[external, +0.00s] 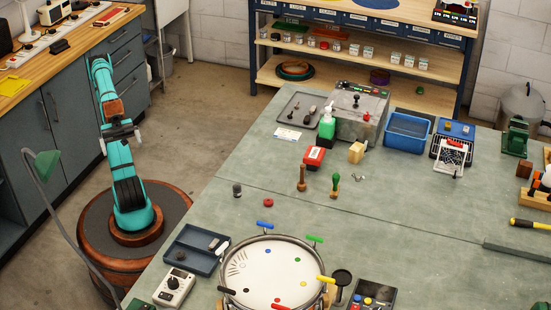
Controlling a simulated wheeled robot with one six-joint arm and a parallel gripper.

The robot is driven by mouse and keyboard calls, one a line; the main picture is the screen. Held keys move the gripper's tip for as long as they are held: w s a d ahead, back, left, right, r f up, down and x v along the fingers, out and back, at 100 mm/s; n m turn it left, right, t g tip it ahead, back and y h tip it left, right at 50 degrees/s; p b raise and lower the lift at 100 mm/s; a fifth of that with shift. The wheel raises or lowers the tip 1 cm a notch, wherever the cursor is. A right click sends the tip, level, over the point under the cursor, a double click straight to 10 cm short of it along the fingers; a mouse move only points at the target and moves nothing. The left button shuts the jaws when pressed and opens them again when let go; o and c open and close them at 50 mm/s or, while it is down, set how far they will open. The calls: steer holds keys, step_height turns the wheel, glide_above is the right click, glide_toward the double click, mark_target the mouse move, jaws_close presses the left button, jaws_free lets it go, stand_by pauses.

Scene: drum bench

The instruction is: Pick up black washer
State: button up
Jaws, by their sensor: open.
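A round white drum (250,282) with a metal rim stands on the green bench near the front. Small coloured discs lie on its white head.
Coloured handles, including a blue one (265,225), stick out around the drum's rim. A dark blue tray (194,251) and a white meter box (174,288) stand left of the drum. The bench's middle left is mostly clear.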

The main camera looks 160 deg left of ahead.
steer(key=c, duration=1.3)
steer(key=shift+o, duration=0.2)
steer(key=shift+w, duration=0.1)
steer(key=n+g, duration=0.6)
steer(key=g, duration=1.1)
glide_above(180, 253)
step_height(180, 253, down, 8)
steer(key=f, duration=1.1)
steer(key=shift+w+d, duration=0.1)
steer(key=shift+w, duration=0.1)
steer(key=shift+s+f, duration=0.1)
steer(key=shift+f, duration=2.5)
